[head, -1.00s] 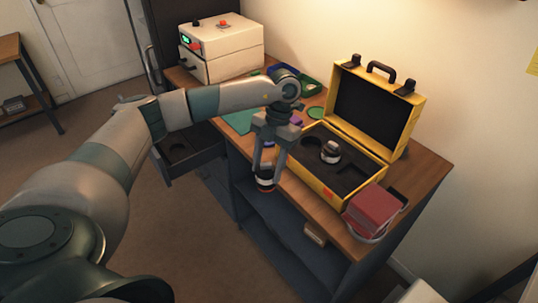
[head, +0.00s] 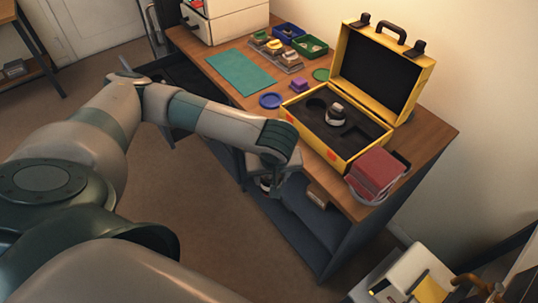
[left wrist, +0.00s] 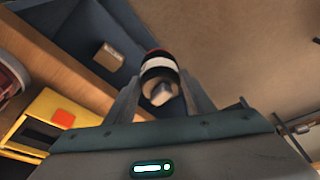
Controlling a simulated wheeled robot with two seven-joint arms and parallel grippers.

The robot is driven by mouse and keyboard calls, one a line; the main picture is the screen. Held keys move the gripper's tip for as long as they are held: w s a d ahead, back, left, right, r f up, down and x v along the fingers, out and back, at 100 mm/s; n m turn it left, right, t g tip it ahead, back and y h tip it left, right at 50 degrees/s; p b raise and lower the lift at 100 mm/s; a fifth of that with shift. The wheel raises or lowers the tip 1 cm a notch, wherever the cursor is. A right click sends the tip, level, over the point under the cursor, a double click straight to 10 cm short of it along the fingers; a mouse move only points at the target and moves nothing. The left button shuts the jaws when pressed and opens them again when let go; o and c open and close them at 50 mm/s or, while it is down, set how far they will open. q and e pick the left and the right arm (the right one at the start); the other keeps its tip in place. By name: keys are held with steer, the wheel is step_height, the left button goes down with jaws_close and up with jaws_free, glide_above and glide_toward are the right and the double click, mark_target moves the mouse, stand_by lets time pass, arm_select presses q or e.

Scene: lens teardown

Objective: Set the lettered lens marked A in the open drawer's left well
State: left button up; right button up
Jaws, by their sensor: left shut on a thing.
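My left gripper (head: 268,180) is shut on a dark lens (left wrist: 158,66) with a white band, low in front of the workbench. The wrist view shows the lens between the two fingers. No letter can be read on it. In the head view my forearm and wrist hide most of the gripper and lens. The open drawer is mostly hidden behind my left arm, and its wells cannot be seen. Another dark and white lens (head: 336,115) stands in the open yellow case (head: 352,158). My right gripper is not in view.
A small brown box (head: 318,195) sits on the lower shelf. Open floor lies left of the bench.

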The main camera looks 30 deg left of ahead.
arm_select(q)
steer(key=s+d+m+h, duration=0.2)
steer(key=s+d+m, duration=0.2)
steer(key=d+m, duration=0.3)
steer(key=shift+s+m+t, duration=0.15)
steer(key=shift+m+t, duration=0.25)
steer(key=shift+m, duration=0.4)
steer(key=shift+a, duration=0.2)
